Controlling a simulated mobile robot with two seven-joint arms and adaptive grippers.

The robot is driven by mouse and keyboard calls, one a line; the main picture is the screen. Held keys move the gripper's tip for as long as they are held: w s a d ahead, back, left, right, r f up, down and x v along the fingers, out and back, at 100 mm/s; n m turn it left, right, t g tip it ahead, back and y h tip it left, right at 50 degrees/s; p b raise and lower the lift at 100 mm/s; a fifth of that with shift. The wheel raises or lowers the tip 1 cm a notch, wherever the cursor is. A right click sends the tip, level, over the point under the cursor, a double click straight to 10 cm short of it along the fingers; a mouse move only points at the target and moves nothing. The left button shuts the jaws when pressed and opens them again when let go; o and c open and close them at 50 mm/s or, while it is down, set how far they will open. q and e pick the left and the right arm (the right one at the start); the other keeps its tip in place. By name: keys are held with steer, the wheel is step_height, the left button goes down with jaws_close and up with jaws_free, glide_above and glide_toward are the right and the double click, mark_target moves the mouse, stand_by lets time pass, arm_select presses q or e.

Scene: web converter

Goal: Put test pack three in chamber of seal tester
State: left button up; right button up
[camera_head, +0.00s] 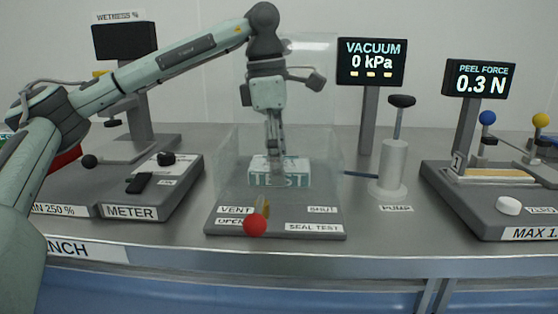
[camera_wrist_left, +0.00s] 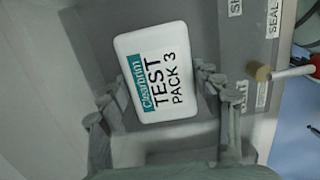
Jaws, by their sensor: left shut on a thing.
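Test pack three is a white pack with a teal band, marked "TEST PACK 3" in the left wrist view (camera_wrist_left: 155,72). In the head view the pack (camera_head: 279,171) shows through the clear walls of the seal tester chamber (camera_head: 320,185). My left gripper (camera_head: 275,153) points down from above, shut on the pack, with a finger on each side of it in the left wrist view (camera_wrist_left: 158,100). The clear lid (camera_head: 315,50) appears raised behind my arm. Whether the pack touches the chamber floor I cannot tell. My right gripper is out of view.
A red-knobbed lever (camera_head: 255,225) stands at the tester's front by the vent labels. The pump (camera_head: 393,168) and vacuum display (camera_head: 371,62), reading 0 kPa, are to the right. The peel tester (camera_head: 490,200) is farther right; the meter (camera_head: 150,190) is left.

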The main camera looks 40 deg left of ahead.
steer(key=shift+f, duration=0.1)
arm_select(q)
steer(key=o, duration=1.3)
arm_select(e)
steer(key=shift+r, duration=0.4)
arm_select(q)
steer(key=shift+r, duration=0.1)
steer(key=shift+r, duration=0.25)
steer(key=r, duration=0.5)
steer(key=r+p, duration=0.1)
steer(key=r, duration=0.1)
steer(key=shift+s+a+r, duration=0.2)
steer(key=shift+a, duration=0.1)
steer(key=shift+s+a+r+p, duration=0.15)
steer(key=shift+r+p, duration=0.3)
steer(key=shift+r, duration=0.55)
steer(key=shift+a+r+p, duration=0.1)
steer(key=shift+r+p, duration=0.3)
steer(key=shift+r, duration=0.6)
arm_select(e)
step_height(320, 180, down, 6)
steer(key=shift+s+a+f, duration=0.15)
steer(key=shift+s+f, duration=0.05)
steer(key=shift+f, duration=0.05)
